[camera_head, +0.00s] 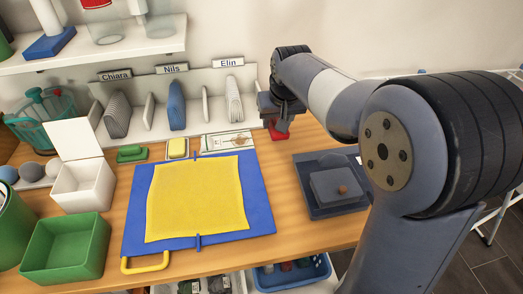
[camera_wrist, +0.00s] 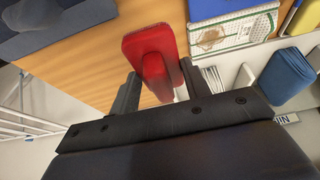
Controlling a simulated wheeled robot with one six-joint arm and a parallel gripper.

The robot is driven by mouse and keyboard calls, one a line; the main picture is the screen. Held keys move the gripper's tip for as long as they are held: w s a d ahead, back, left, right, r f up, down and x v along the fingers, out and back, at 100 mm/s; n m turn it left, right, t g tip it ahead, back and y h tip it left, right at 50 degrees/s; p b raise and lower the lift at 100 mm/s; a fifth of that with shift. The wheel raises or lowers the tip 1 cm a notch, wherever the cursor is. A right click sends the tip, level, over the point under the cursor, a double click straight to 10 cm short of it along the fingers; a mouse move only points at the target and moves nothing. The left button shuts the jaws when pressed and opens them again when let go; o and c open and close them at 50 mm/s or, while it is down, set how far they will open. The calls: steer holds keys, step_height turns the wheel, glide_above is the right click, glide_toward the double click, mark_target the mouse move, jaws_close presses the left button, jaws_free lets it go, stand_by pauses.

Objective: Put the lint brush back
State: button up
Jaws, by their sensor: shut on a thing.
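A red object with a flat plate and a raised handle, which looks like the lint brush (camera_head: 279,132), is in my gripper (camera_head: 279,112) at the back right of the wooden table. In the wrist view, the red lint brush (camera_wrist: 148,42) has its handle between the two dark fingers of my gripper (camera_wrist: 162,78). My gripper is shut on that handle. The frames do not clearly show whether the brush touches the table. A green object (camera_head: 132,153) with a similar handle lies at the back left.
A yellow cloth (camera_head: 196,198) lies on a blue board (camera_head: 258,215) mid-table. A white divided rack (camera_head: 190,130) with name labels stands behind. A dark tray (camera_head: 313,208) is at right. A white box (camera_head: 83,186) and green bin (camera_head: 66,248) stand left. A patterned card (camera_head: 227,143) lies beside my gripper.

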mark_target(279, 133)
steer(key=shift+a+f, duration=0.25)
steer(key=shift+f, duration=0.15)
step_height(279, 133, down, 9)
steer(key=shift+f, duration=0.1)
steer(key=shift+w, duration=0.1)
steer(key=o, duration=0.9)
steer(key=shift+f+b, duration=0.1)
steer(key=shift+b, duration=0.2)
steer(key=shift+d+r, duration=0.1)
steer(key=shift+r, duration=0.55)
steer(key=v, duration=1.1)
steer(key=shift+p, duration=0.35)
steer(key=shift+f, duration=0.1)
